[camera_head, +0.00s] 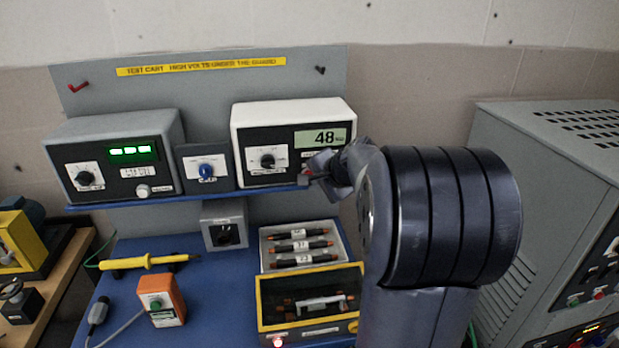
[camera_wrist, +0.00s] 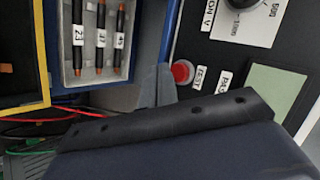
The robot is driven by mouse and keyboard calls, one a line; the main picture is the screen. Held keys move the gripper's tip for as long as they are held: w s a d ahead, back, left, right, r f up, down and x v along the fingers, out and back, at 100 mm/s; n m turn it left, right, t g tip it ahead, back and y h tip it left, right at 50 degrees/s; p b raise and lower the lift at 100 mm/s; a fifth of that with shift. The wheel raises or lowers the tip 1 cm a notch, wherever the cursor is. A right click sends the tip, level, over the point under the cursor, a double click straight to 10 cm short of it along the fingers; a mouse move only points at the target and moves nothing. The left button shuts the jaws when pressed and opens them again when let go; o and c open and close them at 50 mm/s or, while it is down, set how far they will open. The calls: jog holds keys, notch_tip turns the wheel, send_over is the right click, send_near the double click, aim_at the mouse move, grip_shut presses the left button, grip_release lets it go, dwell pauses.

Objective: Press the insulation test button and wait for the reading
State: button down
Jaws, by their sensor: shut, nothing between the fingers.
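The white insulation tester (camera_head: 293,112) stands on the shelf of the test cart, with a dial and a lit display (camera_head: 323,138) that reads 48. In the wrist view its red button (camera_wrist: 182,71) sits beside a label reading TEST. My gripper (camera_head: 308,176) is shut and empty at the lower right of the tester's front. In the wrist view the fingertips (camera_wrist: 158,84) are right beside the red button; I cannot tell whether they touch it. My arm hides the area right of the tester.
A grey unit with a green display (camera_head: 132,150) and a small box with a blue knob (camera_head: 206,170) stand left of the tester. Below are a tray of labelled fuses (camera_head: 265,240), a yellow-edged case (camera_head: 262,300) and an orange box (camera_head: 164,300). A grey cabinet (camera_head: 540,150) stands right.

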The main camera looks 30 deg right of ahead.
jog(key=shift+w, duration=0.15)
jog(key=shift+w+d, duration=0.15)
jog(key=shift+w, duration=0.15)
jog(key=shift+w+d, duration=0.1)
jog(key=shift+w, duration=0.3)
dwell(0.9)
jog(key=shift+s, duration=0.15)
jog(key=shift+s+a, duration=0.25)
jog(key=shift+s, duration=0.5)
jog(key=shift+s+a+b, duration=0.25)
jog(key=shift+s+b, duration=0.15)
jog(key=shift+s, duration=0.55)
jog(key=shift+s+a+b, duration=0.3)
jog(key=shift+s+b, duration=0.15)
jog(key=shift+s, duration=0.5)
jog(key=shift+s+a+b, duration=0.25)
jog(key=shift+s+b, duration=0.15)
jog(key=shift+s, duration=0.55)
jog(key=shift+w, duration=0.1)
